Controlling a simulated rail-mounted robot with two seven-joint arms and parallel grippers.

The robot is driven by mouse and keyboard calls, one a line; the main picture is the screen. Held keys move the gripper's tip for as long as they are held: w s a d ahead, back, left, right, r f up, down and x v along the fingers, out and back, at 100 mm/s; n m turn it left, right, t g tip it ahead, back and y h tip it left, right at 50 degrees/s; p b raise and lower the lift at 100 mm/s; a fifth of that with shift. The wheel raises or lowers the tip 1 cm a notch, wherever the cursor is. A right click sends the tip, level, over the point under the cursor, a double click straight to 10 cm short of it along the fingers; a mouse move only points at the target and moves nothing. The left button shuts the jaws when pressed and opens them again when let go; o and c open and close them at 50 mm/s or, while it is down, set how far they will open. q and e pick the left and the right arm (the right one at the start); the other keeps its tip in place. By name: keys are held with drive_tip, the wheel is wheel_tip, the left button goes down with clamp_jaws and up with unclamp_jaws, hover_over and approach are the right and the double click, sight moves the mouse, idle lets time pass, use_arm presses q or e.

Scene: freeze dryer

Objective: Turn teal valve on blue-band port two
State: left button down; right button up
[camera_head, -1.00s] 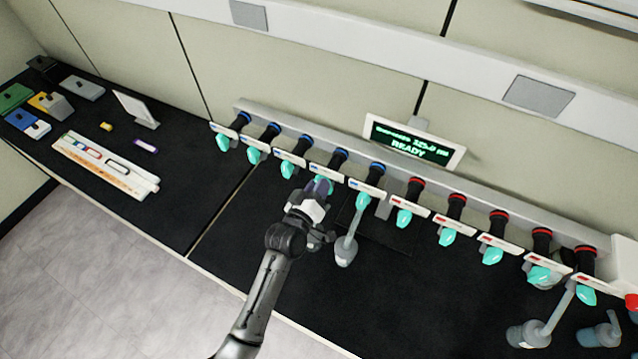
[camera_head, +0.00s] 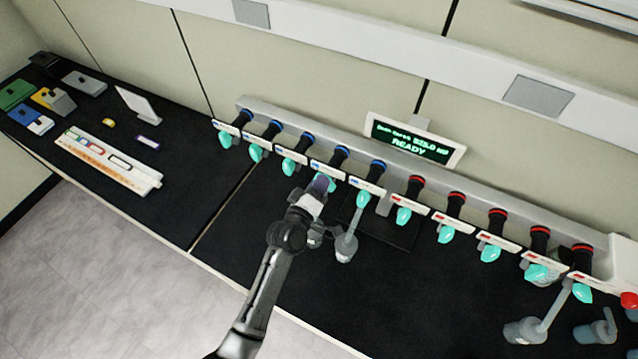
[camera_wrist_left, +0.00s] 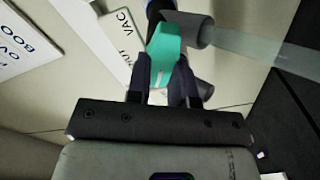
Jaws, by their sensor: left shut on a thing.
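A row of blue-banded ports with teal valves runs along the left half of the manifold (camera_head: 420,187). My left gripper (camera_head: 322,184) is at the second blue-banded port (camera_head: 341,153) from the right end of the blue group. In the left wrist view, its dark fingers are shut on a teal valve (camera_wrist_left: 163,52), one on each side. In the head view the fingers cover most of this valve. The neighbouring teal valve (camera_head: 362,200) to the right has a grey flask (camera_head: 346,245) hanging below it. My right gripper is not in view.
Red-banded ports (camera_head: 455,200) continue to the right, with glassware (camera_head: 527,330) at the far right. A display (camera_head: 414,141) reading READY stands behind the manifold. A white rack (camera_head: 105,160) and coloured boxes lie on the left bench.

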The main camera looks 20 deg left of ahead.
use_arm(q)
drive_tip(key=c, duration=1)
unclamp_jaws()
drive_tip(key=s+a+b, duration=0.1)
drive_tip(key=s+b, duration=0.2)
drive_tip(key=s, duration=1)
drive_tip(key=shift+s, duration=0.4)
drive_tip(key=shift+a, duration=0.1)
